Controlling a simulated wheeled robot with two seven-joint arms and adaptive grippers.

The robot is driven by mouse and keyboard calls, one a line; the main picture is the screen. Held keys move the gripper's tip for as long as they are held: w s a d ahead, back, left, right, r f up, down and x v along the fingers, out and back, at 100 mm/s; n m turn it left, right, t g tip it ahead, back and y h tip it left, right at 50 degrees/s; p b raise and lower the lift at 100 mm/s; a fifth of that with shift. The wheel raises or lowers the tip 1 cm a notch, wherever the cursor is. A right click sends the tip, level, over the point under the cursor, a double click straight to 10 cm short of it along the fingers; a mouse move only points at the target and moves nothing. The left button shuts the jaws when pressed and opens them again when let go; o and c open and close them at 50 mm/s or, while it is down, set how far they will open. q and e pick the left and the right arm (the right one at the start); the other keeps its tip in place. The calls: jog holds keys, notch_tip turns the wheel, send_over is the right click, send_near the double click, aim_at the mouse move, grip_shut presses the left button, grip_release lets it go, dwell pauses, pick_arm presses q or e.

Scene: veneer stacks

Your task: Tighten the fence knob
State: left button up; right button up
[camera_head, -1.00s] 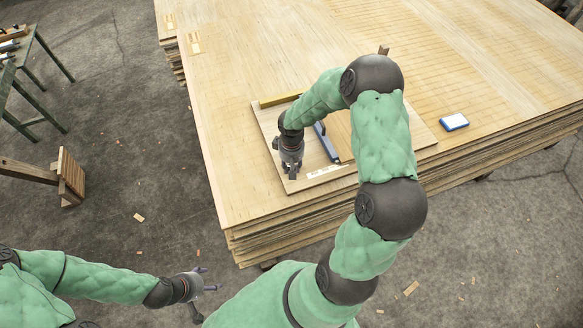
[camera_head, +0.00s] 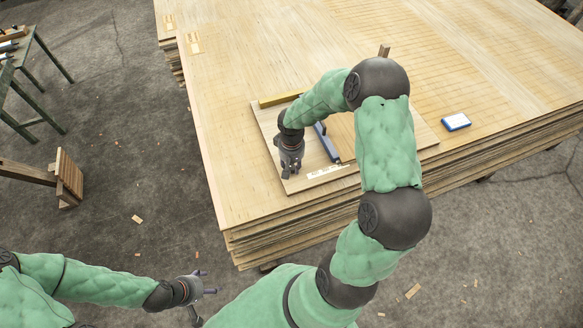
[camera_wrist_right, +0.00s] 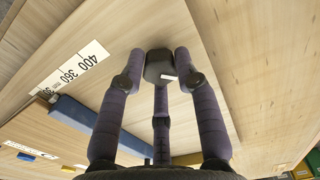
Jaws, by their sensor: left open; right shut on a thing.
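My right gripper (camera_head: 290,172) is over the near left corner of a wooden board (camera_head: 415,136) on the veneer stack. In the right wrist view, its fingers (camera_wrist_right: 160,72) are shut around a dark knob (camera_wrist_right: 159,63) with a white mark on its edge. The knob is hidden by the gripper in the head view. A blue fence bar (camera_head: 328,143) lies on the board beside the gripper, and it also shows in the right wrist view (camera_wrist_right: 85,120). A white scale strip (camera_head: 328,171) with numbers lies near the front edge. My left gripper (camera_head: 205,283) is open and empty, over the floor.
The large veneer stack (camera_head: 230,140) has a wide bare top around the board. A yellow bar (camera_head: 281,99) lies at the board's far edge. A blue and white block (camera_head: 456,121) sits to the right. A green bench (camera_head: 38,85) and a wooden stool-like piece (camera_head: 69,177) stand at left.

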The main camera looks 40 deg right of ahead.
jog(key=shift+m+b, duration=0.5)
jog(key=shift+m, duration=0.3)
jog(key=shift+f+m+b, duration=0.1)
jog(key=shift+m+b, duration=0.8)
jog(key=shift+m, duration=0.8)
jog(key=shift+b, duration=0.3)
jog(key=shift+m+b, duration=0.3)
jog(key=shift+m, duration=1.5)
